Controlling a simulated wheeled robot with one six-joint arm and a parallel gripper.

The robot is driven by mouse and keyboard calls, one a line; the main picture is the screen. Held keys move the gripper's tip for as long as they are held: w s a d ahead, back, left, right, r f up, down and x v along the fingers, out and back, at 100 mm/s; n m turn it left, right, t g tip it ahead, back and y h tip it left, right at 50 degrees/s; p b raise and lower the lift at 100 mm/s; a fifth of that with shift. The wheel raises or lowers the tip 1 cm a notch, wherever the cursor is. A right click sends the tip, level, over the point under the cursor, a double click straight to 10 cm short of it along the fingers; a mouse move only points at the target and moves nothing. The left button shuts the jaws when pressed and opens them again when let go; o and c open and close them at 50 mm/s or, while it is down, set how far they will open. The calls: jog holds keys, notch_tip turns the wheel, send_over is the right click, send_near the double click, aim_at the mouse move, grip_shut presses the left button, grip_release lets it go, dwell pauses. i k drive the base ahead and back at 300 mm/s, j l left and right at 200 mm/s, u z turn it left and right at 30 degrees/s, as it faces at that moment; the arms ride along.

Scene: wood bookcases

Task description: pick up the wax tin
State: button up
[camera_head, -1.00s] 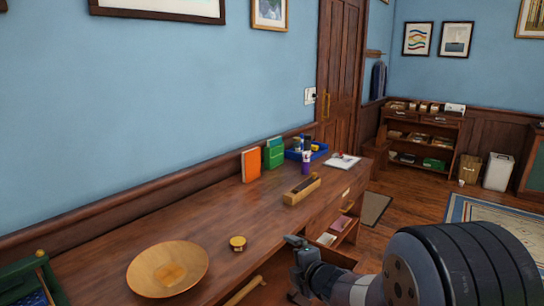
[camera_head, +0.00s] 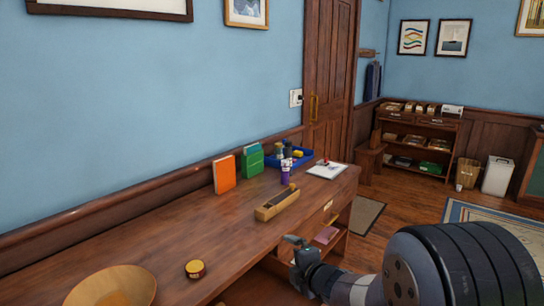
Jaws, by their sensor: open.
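A small round tin with a yellow lid and dark band, which looks like the wax tin (camera_head: 196,269), sits on the wooden bookcase top (camera_head: 150,245). It stands just right of a wooden bowl (camera_head: 112,287) and apart from it. My gripper (camera_head: 291,246) is at the front edge of the bookcase, to the right of the tin and well apart from it. The gripper is small in view, open and empty.
A wooden box-like block (camera_head: 277,204) lies farther along the top. Behind it stand an orange book (camera_head: 224,174), a green book (camera_head: 252,161), a purple bottle (camera_head: 286,172) and a blue tray (camera_head: 303,163). A clipboard (camera_head: 326,171) lies at the far end. The top around the tin is mostly clear.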

aim_at(196, 269)
jog(key=i+l+u, duration=0.25)
jog(key=k+u, duration=0.1)
jog(key=u, duration=1.3)
